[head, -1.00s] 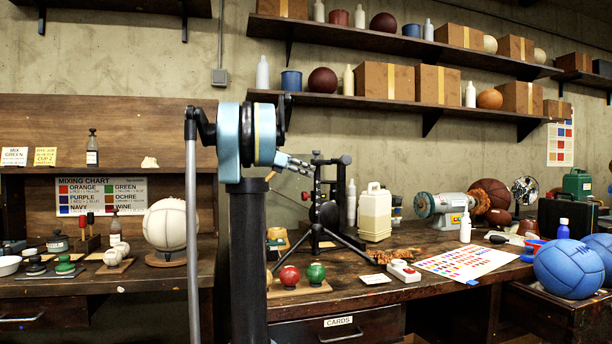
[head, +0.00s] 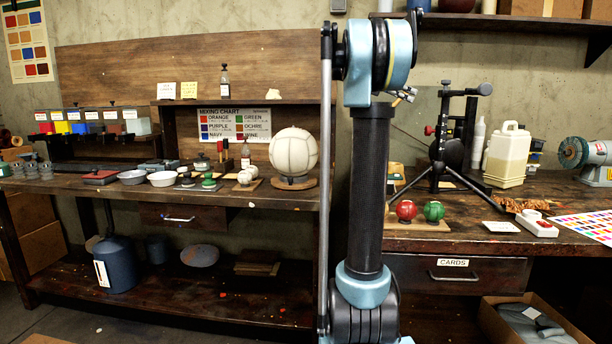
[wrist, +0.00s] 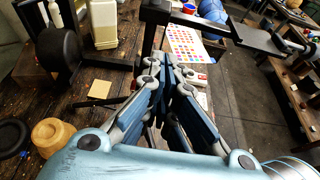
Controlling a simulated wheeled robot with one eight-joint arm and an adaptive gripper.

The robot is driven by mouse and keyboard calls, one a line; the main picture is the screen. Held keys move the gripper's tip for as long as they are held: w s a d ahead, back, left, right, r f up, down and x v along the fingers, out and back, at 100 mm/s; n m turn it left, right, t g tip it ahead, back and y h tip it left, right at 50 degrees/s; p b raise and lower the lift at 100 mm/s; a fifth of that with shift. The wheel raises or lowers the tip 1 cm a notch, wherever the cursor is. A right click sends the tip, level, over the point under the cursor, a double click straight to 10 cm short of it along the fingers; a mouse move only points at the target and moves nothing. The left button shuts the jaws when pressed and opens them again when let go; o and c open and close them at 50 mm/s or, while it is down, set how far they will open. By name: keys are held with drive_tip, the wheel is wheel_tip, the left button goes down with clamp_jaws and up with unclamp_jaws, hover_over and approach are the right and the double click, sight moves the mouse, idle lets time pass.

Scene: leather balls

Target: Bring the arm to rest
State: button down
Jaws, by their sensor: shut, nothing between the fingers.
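My gripper (wrist: 168,66) shows in the wrist view with its blue and grey fingers closed together and nothing between them. It is above the bench, over its front edge, and appears clear of the things below. In the head view, my arm stands upright right of the middle. It covers part of the benches, and the gripper is mostly hidden behind it.
A black stand (head: 447,140) and a cream jug (head: 507,155) are on the right bench, with red (head: 405,210) and green (head: 434,211) balls near its edge. A white ball (head: 293,151) stands on the left bench. Open floor shows in the wrist view.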

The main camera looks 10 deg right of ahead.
drive_tip(key=s+a+f+m+t+y, duration=0.35)
drive_tip(key=s+a+f+m, duration=0.2)
drive_tip(key=a+f, duration=0.6)
drive_tip(key=s+a+f+m+t+y, duration=0.35)
drive_tip(key=s+a+f+y, duration=0.2)
drive_tip(key=a+f, duration=0.6)
drive_tip(key=s+a+f+m+t+y, duration=0.35)
drive_tip(key=s+a+f+m, duration=0.35)
drive_tip(key=f, duration=0.9)
drive_tip(key=s+a+f+n+g+y, duration=0.1)
drive_tip(key=s+f+g, duration=0.4)
drive_tip(key=s+f, duration=0.5)
drive_tip(key=s, duration=0.4)
drive_tip(key=shift+a+f, duration=0.2)
drive_tip(key=shift+f, duration=0.2)
drive_tip(key=shift+w, duration=0.1)
drive_tip(key=shift+w+f, duration=0.2)
drive_tip(key=shift+w, duration=0.25)
